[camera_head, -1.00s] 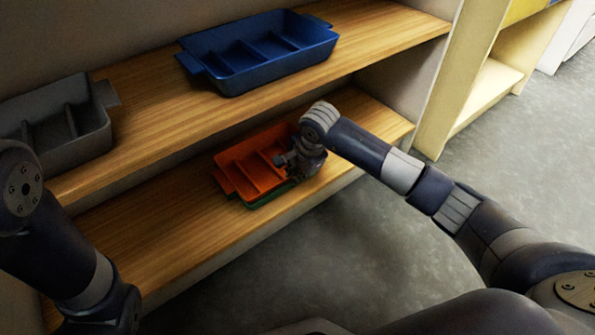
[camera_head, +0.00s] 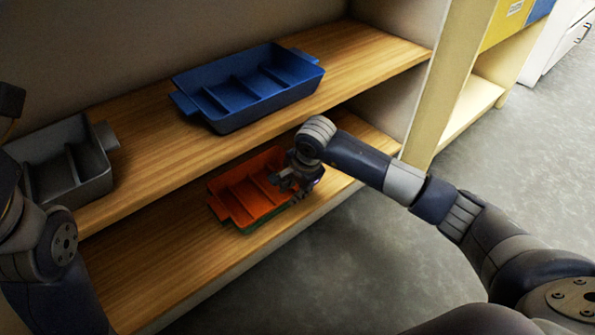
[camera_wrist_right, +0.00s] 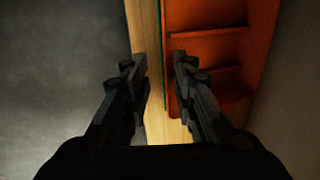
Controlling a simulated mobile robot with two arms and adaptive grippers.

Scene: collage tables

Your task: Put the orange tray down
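The orange tray (camera_head: 232,205), with dividers across it, is on the lower wooden shelf. A thin green strip (camera_head: 262,222) shows along its lower front edge, perhaps another tray beneath it. My right gripper (camera_head: 284,183) is at the right end of the orange tray. In the right wrist view my right gripper's fingers (camera_wrist_right: 160,68) stand apart with no object clamped between them. The right finger overlaps the orange tray (camera_wrist_right: 205,18); whether it touches is unclear. My left arm shows at the left edge, but its gripper cannot be made out.
A blue tray (camera_head: 213,112) and a grey tray (camera_head: 91,158) stand on the upper shelf (camera_head: 150,172), which overhangs the lower shelf (camera_head: 150,262). The lower shelf is bare left of the orange tray. A pale upright panel (camera_head: 440,90) bounds the right side.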

